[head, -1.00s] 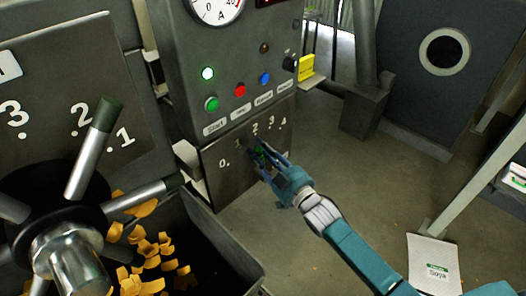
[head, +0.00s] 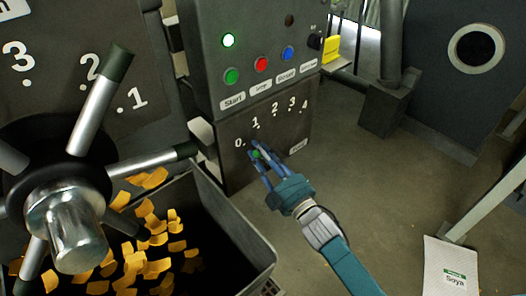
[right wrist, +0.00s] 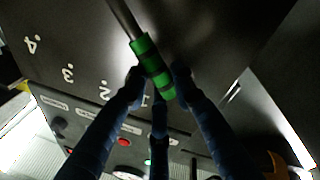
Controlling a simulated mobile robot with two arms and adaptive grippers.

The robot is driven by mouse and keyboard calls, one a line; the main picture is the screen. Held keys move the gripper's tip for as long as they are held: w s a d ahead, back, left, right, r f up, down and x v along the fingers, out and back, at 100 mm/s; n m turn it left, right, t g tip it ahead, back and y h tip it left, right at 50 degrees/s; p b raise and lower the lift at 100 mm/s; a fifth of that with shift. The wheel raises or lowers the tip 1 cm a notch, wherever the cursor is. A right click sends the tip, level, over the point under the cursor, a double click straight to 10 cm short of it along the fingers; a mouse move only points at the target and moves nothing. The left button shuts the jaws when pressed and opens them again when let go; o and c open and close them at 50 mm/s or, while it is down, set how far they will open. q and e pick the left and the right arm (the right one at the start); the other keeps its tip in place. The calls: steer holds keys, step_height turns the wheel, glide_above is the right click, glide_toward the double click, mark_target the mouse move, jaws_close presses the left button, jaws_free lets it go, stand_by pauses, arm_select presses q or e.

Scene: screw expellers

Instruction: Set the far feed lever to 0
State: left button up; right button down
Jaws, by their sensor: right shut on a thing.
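The far feed lever shows its green banded grip (right wrist: 152,66) and a metal rod in the right wrist view. In the head view only a bit of its green grip (head: 256,154) shows between the fingers, below and right of the 0 mark on the dark scale plate (head: 225,170). My right gripper (head: 261,160) is shut on that grip; in the right wrist view its fingers (right wrist: 158,85) lie around it. The scale is marked 0 to 4. The rod is mostly hidden in the head view. My left gripper is out of view.
A near hub with metal spokes (head: 62,195) stands at left before another numbered plate. Below it is a dark bin (head: 215,200) of orange flakes. Start and other buttons (head: 261,64) sit above the far scale.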

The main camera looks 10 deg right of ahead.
steer(key=shift+s+a+f, duration=0.1)
steer(key=shift+a+f, duration=0.05)
steer(key=shift+f, duration=0.1)
steer(key=c, duration=1.4)
jaws_free()
steer(key=shift+r, duration=0.1)
steer(key=shift+c, duration=0.2)
steer(key=v, duration=1.2)
steer(key=s+d+f+m+g+h, duration=0.2)
steer(key=s+d+f, duration=0.1)
steer(key=f, duration=0.9)
steer(key=s+d+f+m+g+h, duration=0.2)
steer(key=s+d+f+m+g, duration=0.1)
steer(key=f, duration=0.9)
steer(key=s+d+f+m+g+h, duration=0.2)
steer(key=s+d+f, duration=0.1)
steer(key=f, duration=0.9)
steer(key=s+d+f+m+g, duration=0.1)
steer(key=s+f+g, duration=0.2)
steer(key=s+f, duration=0.4)
steer(key=s+d+f+m+g+h, duration=0.1)
steer(key=s+f, duration=0.5)
steer(key=s, duration=0.9)
steer(key=s+d+f+m+g+h, duration=0.1)
steer(key=s+f+g, duration=0.4)
steer(key=s, duration=0.6)
step_height(320, 180, down, 3)
steer(key=shift+s+r+m+g, duration=0.2)
steer(key=shift+m+g, duration=0.2)
steer(key=shift+m, duration=0.3)
